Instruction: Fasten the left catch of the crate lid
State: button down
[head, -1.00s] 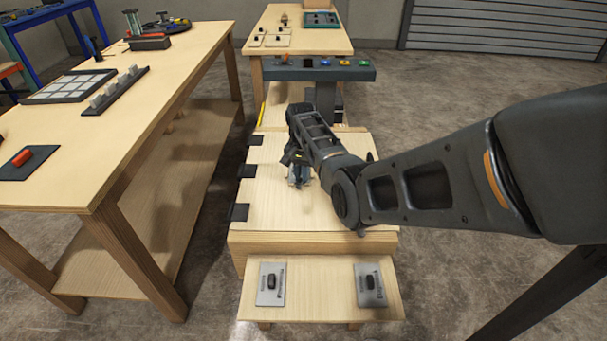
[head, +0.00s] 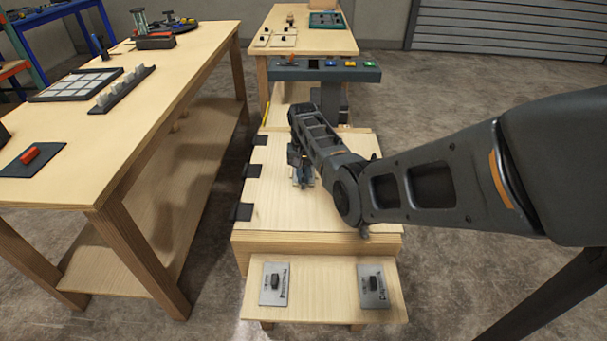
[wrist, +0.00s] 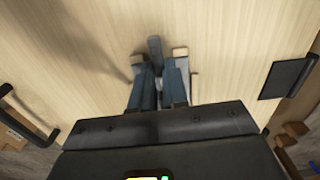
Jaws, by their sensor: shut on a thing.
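The crate (head: 310,245) has a pale wooden lid (head: 270,205), which lies flat and looks closed. My gripper (head: 303,178) is over the middle of the lid, pointing down. It is shut on a small grey metal piece on the lid, which looks like the catch (wrist: 155,46). In the wrist view my gripper (wrist: 160,78) covers most of this piece, and only its grey end shows beyond the fingers. I cannot tell whether the catch is fastened. My forearm hides the right part of the lid.
Black fittings (head: 242,211) line the lid's left edge. A low shelf with two labelled plates (head: 276,284) stands in front of the crate. A dark button console (head: 325,70) stands behind it. A long workbench (head: 100,165) is to the left, across a floor gap.

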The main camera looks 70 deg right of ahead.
aim_at(303, 179)
jog(key=shift+a, duration=0.1)
jog(key=c, duration=1.1)
grip_release()
jog(key=shift+c, duration=0.2)
jog(key=shift+r, duration=3.9)
